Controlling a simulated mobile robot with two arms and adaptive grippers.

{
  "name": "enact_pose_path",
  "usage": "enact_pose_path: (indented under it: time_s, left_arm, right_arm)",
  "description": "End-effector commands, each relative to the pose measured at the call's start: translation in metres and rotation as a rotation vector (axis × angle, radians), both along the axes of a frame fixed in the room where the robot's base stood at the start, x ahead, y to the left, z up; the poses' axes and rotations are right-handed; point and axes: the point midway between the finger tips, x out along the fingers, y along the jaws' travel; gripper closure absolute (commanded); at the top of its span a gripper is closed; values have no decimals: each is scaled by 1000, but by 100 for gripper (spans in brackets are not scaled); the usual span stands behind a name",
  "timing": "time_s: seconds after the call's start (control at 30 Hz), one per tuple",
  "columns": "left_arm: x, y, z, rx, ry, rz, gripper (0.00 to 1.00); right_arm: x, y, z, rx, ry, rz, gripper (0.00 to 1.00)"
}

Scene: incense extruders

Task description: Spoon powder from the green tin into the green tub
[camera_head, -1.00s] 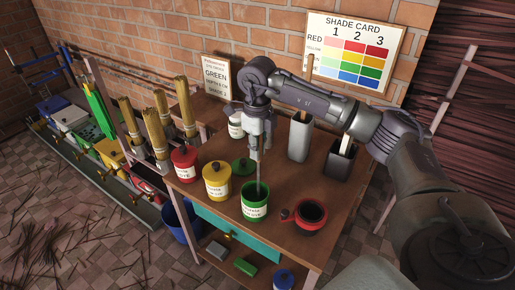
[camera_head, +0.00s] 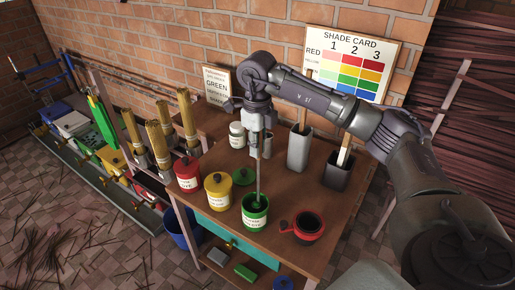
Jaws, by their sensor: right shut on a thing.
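The open green tin (camera_head: 255,218) stands upright near the front of the wooden table. My right gripper (camera_head: 257,140) points down above it, shut on the upper end of a thin grey spoon (camera_head: 259,178). The spoon hangs nearly upright, its lower end at the tin's mouth. Green shows around that end, but I cannot tell how much powder the spoon holds. The tin's green lid (camera_head: 244,176) lies behind it on the table. A green tub (camera_head: 88,138) appears in the row of extruders at the far left, partly hidden. My left gripper is out of view.
A red tin (camera_head: 187,174) and a yellow tin (camera_head: 218,192) stand left of the green tin. A red pot (camera_head: 308,228) stands to its right. Behind are a white jar (camera_head: 237,135), a tall grey holder (camera_head: 299,150) and a dark holder (camera_head: 337,176). Upright stick bundles (camera_head: 160,145) stand at left.

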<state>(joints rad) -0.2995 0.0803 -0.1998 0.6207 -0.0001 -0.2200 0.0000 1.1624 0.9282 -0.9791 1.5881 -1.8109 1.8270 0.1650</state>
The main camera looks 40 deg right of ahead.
Motion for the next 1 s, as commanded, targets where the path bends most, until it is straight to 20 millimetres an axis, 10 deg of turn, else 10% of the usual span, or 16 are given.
enact_pose_path:
  time_s: [1.0]
  left_arm:
    - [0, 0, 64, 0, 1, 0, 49]
  right_arm:
    - [0, 0, 92, 0, 0, 0, 100]
